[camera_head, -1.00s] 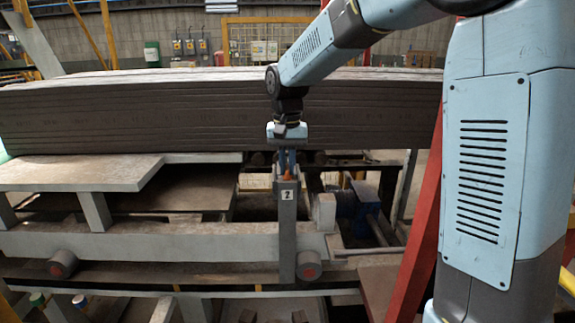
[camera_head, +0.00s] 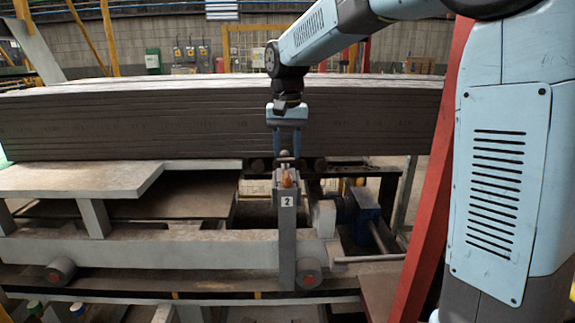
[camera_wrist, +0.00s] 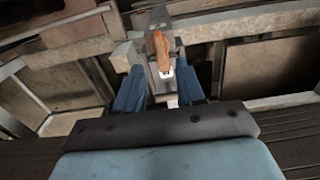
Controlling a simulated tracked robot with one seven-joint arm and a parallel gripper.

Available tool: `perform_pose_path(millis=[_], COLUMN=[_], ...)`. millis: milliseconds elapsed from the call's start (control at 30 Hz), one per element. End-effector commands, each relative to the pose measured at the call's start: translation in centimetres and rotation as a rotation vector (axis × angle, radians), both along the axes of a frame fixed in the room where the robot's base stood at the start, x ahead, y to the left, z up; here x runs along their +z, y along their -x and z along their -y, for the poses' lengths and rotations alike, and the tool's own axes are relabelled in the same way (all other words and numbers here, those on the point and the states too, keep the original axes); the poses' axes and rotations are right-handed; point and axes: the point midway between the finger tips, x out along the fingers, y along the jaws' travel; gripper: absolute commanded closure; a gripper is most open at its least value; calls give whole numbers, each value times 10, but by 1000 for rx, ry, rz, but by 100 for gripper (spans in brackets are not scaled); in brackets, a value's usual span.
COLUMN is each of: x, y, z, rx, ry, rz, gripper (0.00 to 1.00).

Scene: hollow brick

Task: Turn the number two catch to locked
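The number two catch is a small orange lever (camera_head: 287,180) on top of a grey upright post (camera_head: 287,235) that bears a white "2" label. My gripper (camera_head: 287,155) is above the post, pointing down, with its two blue fingers spread apart and nothing held. In the wrist view the orange lever (camera_wrist: 162,52) shows in the gap between the blue fingers (camera_wrist: 160,88), with neither visibly touching it. I cannot tell from the lever whether the catch is locked.
A long stack of dark boards (camera_head: 150,125) lies behind my gripper. A pale shelf (camera_head: 80,180) is at left, a blue mechanism (camera_head: 362,208) is right of the post, and a slanted red beam (camera_head: 430,215) stands further right. A grey rail (camera_head: 150,245) runs beside the post.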

Motion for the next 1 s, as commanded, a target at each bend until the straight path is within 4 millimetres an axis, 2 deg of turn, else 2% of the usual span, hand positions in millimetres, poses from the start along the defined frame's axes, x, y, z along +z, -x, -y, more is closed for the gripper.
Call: perform_pose_path(millis=[33,200,400,600,1000], x=[12,42,65,73,73], y=[-1,-1,-1,0,0], z=[0,0,0,0,-1], rx=[0,0,0,0,1], ry=[-2,-1,-1,-1,0], rz=[4,3,1,1,1], gripper=[62,62,62,62,62])
